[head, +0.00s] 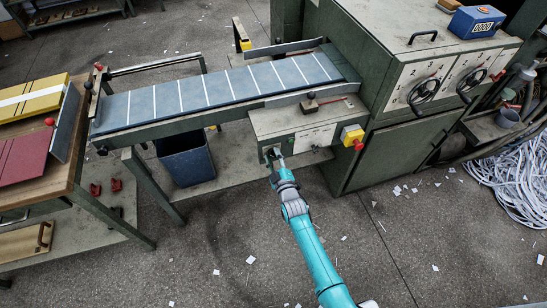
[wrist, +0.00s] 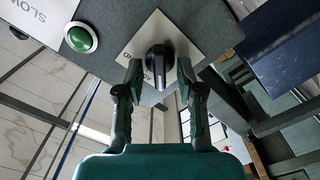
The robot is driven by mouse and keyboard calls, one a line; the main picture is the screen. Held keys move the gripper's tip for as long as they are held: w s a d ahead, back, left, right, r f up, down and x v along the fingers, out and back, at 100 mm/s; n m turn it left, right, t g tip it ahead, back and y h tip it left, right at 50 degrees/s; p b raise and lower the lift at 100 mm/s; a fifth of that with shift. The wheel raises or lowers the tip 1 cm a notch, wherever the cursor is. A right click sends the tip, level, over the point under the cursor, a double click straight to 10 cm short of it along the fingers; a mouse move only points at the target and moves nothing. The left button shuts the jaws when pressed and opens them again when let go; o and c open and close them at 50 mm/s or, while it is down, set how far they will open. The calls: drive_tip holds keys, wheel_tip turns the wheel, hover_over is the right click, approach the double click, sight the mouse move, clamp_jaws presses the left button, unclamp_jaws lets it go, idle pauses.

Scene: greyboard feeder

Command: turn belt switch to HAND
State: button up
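The belt switch is a black rotary knob (wrist: 158,60) on a pale plate (wrist: 140,47) in the wrist view. Only part of the plate's lettering shows, so I cannot read the switch's setting. My gripper (wrist: 160,76) has one finger on each side of the knob, apparently with narrow gaps, so it looks open around it. In the head view my gripper (head: 274,156) is at the front left of the grey control box (head: 290,122) below the belt (head: 215,90). The knob is too small and covered to make out there.
A green button (wrist: 80,38) and a SLOW label (wrist: 40,15) sit left of the knob. A yellow box with a red button (head: 352,136) is at the control box's right end. A dark bin (head: 186,160) stands under the belt. Paper strips (head: 510,180) heap on the right floor.

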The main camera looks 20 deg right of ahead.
clamp_jaws()
